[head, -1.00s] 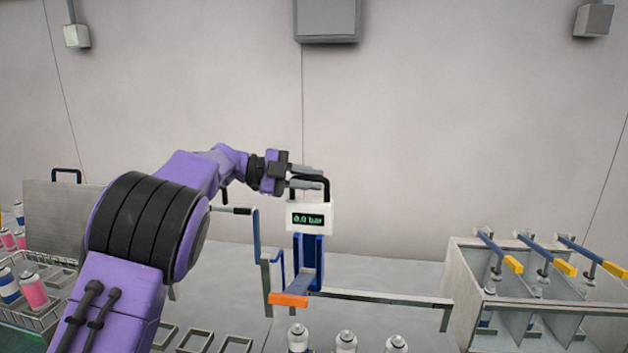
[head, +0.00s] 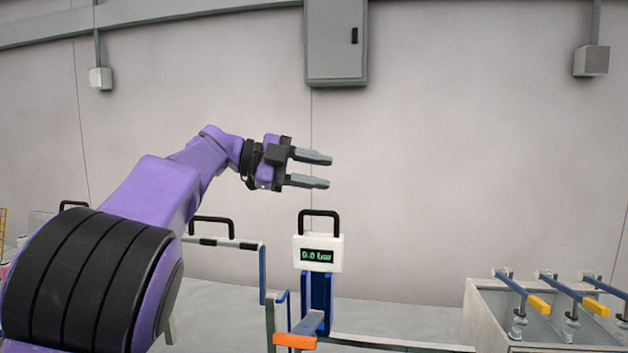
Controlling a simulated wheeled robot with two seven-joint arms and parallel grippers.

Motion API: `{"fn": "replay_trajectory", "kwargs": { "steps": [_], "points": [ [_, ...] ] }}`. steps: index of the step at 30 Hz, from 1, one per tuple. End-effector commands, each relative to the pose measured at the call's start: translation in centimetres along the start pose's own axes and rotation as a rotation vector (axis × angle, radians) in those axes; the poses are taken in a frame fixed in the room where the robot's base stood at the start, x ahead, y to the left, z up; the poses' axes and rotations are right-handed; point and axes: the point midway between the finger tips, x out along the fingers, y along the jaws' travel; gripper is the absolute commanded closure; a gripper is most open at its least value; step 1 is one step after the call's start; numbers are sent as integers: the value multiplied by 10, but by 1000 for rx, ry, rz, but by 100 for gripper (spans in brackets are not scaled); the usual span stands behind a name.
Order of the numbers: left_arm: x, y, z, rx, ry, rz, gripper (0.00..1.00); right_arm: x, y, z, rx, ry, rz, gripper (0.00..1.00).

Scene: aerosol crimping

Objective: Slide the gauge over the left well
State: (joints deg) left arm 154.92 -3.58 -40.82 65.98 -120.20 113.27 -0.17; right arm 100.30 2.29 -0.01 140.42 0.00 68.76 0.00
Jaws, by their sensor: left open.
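The gauge (head: 318,254) is a white box with a black loop handle on top and a small green-lit display that seems to read 0.0 bar. It stands upright on a blue post (head: 318,291) right of the picture's middle. My left gripper (head: 330,171) is open and empty, its two grey fingers pointing right. It is above the gauge's handle and apart from it. The left well cannot be made out in this view. My right gripper is not in view.
An orange lever (head: 295,341) sits low in front of the post. A rail (head: 398,344) runs right from it. A grey divided bin (head: 483,310) with blue bars and yellow ends stands at the right. The wall above is clear beside my gripper.

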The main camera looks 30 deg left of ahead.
Motion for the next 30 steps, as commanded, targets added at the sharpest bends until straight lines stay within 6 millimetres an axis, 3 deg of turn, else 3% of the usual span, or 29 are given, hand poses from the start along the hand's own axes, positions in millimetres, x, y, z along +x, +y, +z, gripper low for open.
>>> {"fn": "replay_trajectory", "kwargs": {
  "steps": [1,6,12,30],
  "points": [
    [-1,11,-10,2,-1,0,60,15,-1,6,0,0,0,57],
    [-11,16,-51,-1,-2,2,60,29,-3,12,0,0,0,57],
    [-16,17,-74,-4,-3,3,60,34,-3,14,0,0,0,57],
    [-17,17,-76,-6,-3,4,60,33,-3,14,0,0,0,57]
  ]
}}
